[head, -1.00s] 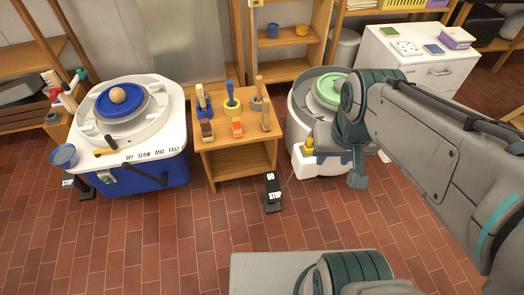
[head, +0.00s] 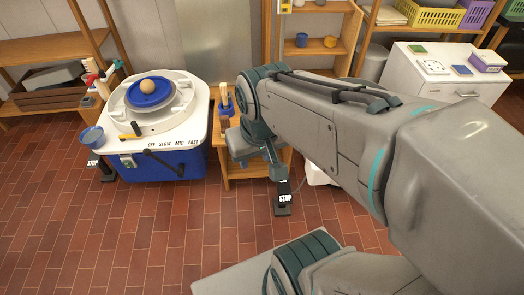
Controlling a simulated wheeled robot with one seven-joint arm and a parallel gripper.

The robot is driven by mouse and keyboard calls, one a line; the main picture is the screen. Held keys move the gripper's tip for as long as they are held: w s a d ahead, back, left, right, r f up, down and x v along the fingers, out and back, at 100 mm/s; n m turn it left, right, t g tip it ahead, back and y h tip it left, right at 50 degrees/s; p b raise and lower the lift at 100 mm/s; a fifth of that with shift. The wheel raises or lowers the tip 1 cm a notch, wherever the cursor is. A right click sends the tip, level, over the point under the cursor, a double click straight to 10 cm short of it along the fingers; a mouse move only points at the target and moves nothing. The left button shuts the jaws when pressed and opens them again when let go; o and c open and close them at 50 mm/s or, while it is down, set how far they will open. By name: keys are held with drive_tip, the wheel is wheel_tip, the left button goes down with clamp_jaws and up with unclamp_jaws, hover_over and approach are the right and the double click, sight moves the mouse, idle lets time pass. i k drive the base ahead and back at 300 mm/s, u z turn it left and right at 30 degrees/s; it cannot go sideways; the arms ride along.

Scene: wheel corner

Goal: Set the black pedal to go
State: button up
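The black pedal (head: 283,197) is on the brick floor in front of the small wooden table. Its lower end reads STOP; the GO label at its upper end is covered by my gripper. My gripper (head: 272,165) is over the upper end of the pedal, pointing down. I cannot tell whether it touches the pedal or whether its fingers are open. Another dark pedal (head: 101,168) lies on the floor at the left, beside the blue-based pottery wheel (head: 165,163).
The small wooden table (head: 230,172) with tools is partly hidden behind my arm. A white cabinet (head: 450,85) and shelves with baskets (head: 435,17) are at the back right. My arm hides most of the second wheel. Floor is clear at the front left.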

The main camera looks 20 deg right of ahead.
sight(284, 190)
drive_tip(key=i, duration=0.6)
drive_tip(key=z, duration=1.15)
drive_tip(key=k, duration=1.3)
drive_tip(key=u, duration=0.95)
drive_tip(key=i, duration=1.3)
drive_tip(key=z, duration=0.65)
drive_tip(key=i, duration=0.4)
drive_tip(key=z, duration=0.45)
